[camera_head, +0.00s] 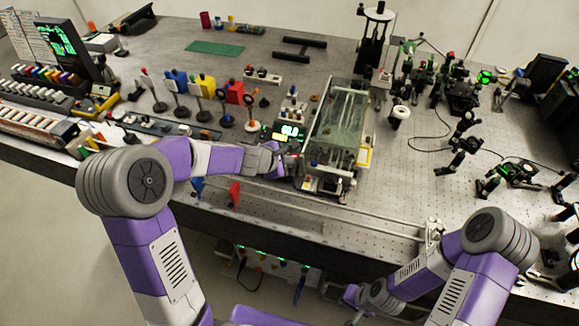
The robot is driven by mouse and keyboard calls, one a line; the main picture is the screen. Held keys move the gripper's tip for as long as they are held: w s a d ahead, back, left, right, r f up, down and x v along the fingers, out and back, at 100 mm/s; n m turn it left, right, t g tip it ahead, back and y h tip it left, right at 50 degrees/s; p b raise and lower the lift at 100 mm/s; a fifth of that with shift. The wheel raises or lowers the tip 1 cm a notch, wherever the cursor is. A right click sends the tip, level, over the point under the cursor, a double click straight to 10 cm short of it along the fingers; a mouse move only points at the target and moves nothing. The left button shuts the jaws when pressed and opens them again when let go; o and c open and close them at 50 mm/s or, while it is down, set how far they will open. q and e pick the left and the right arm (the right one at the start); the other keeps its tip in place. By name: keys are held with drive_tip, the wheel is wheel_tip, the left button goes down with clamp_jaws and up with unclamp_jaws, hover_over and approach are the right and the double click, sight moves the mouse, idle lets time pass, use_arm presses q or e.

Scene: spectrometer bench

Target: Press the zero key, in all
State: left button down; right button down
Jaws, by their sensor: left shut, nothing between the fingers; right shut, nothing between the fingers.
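A glass-sided instrument (338,125) stands near the middle of the bench. A small lit green display (291,131) is at its left side. The zero key cannot be told apart; the keys near the display are too small, and my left gripper may cover some of them. My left gripper (294,162) is shut and empty, just below the display and beside the instrument's front left corner. I cannot tell whether it touches anything. My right gripper (357,297) is shut and empty, low in front of the bench, well away from the instrument.
Several coloured filters on stands (205,88) fill the bench left of the display. A red piece (234,194) and a blue piece (197,187) stand near the front edge. A long rail (330,225) runs along the front. Optical mounts (465,143) and a cable occupy the right.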

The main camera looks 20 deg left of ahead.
use_arm(q)
drive_tip(key=shift+f+b, duration=0.45)
drive_tip(key=shift+b, duration=0.05)
idle(0.4)
drive_tip(key=shift+r, duration=0.1)
drive_tip(key=shift+r+p, duration=0.8)
drive_tip(key=shift+p, duration=0.1)
wheel_tip(320, 180, up, 5)
drive_tip(key=p, duration=0.4)
drive_tip(key=shift+p, duration=0.4)
drive_tip(key=shift+s+f, duration=0.1)
idle(0.4)
